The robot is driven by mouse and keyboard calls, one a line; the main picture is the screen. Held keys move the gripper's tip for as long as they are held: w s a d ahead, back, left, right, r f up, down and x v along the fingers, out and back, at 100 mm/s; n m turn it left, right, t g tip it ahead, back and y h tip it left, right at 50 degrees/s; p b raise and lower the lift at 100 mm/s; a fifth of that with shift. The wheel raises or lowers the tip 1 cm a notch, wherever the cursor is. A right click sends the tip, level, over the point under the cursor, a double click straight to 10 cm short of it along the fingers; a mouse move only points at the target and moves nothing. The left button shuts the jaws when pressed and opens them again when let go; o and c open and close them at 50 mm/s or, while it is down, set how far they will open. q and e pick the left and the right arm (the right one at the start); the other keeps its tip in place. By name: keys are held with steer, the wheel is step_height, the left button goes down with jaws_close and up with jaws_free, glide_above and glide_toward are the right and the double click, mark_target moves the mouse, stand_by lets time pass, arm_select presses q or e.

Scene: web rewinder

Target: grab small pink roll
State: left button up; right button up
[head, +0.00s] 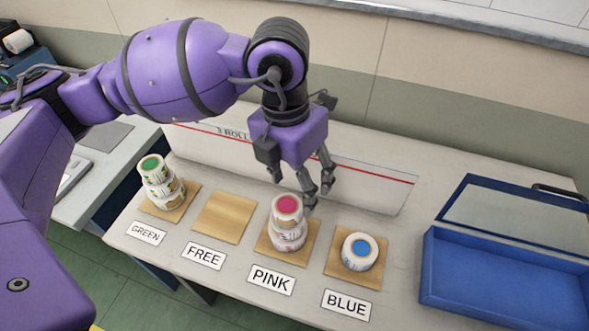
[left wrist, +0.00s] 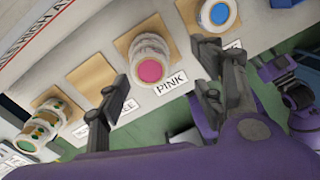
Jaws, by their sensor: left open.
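A small white roll with a pink core (head: 286,206) sits on top of a stack of rolls on the wooden pad marked PINK (head: 271,280). The pink core also shows in the left wrist view (left wrist: 150,70), between my two fingers. My left gripper (head: 304,186) is open and empty, pointing down just behind and above the pink stack. It appears apart from the roll. The lower part of the stack (head: 288,236) is partly hidden by the top roll.
A green-cored stack (head: 161,184) stands at the left, on its pad. The FREE pad (head: 222,217) is bare. A blue-cored roll (head: 360,251) sits right of the pink stack. An open blue case (head: 500,279) lies at the right. A low white panel (head: 375,188) stands behind.

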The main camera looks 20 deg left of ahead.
mark_target(285, 204)
arm_select(q)
steer(key=shift+w+a+f+n+y, duration=0.1)
steer(key=shift+w+a+n+y, duration=0.1)
steer(key=shift+a, duration=0.35)
steer(key=shift+w+a+f+n+y, duration=0.1)
steer(key=shift+a+n+y, duration=0.1)
steer(key=shift+a, duration=0.3)
steer(key=shift+s, duration=0.35)
steer(key=shift+s+d+f, duration=0.15)
steer(key=shift+s+f, duration=0.1)
steer(key=shift+f, duration=0.35)
steer(key=shift+s+d+f, duration=0.1)
steer(key=shift+s+f, duration=0.15)
steer(key=shift+f, duration=0.35)
steer(key=f, duration=0.4)
steer(key=shift+w+a+f, duration=0.15)
steer(key=shift+a+f, duration=0.05)
steer(key=shift+f, duration=0.3)
arm_select(e)
steer(key=shift+s+d, duration=0.3)
steer(key=shift+s, duration=0.1)
